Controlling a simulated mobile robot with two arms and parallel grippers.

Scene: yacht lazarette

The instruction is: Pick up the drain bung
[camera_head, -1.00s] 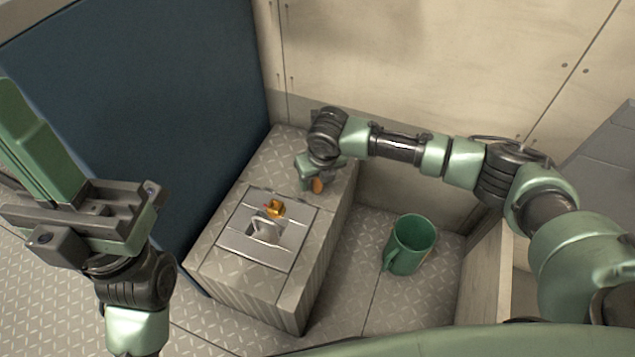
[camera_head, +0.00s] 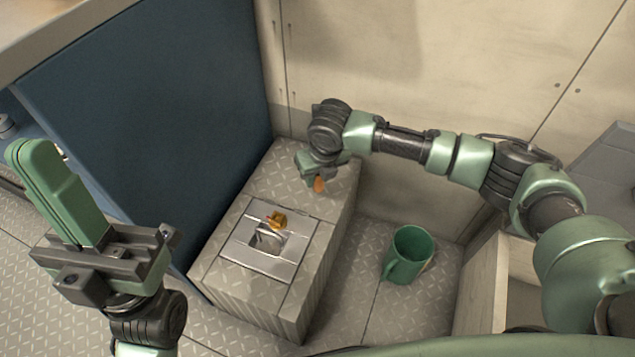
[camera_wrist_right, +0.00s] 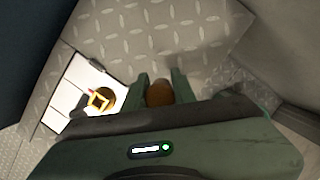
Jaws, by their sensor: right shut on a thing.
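The drain bung, a small orange-brown rounded piece (camera_head: 319,185), shows below the fingers of my right gripper (camera_head: 317,176) in the head view. In the right wrist view the bung (camera_wrist_right: 159,94) sits between the two green fingers of my right gripper (camera_wrist_right: 161,88), which is shut on it. The gripper holds it over the far part of the grey tread-plate box (camera_head: 300,315); I cannot tell whether it touches the surface. My left gripper (camera_head: 50,185) is at the left, away from the box; its fingers overlap, so its opening is unclear.
A silver hatch plate (camera_head: 258,256) with a raised handle and a small gold item (camera_head: 277,220) lies on the box. A green mug (camera_head: 408,255) stands on the floor right of the box. A blue panel (camera_head: 150,120) and a pale wall (camera_head: 430,80) bound the space.

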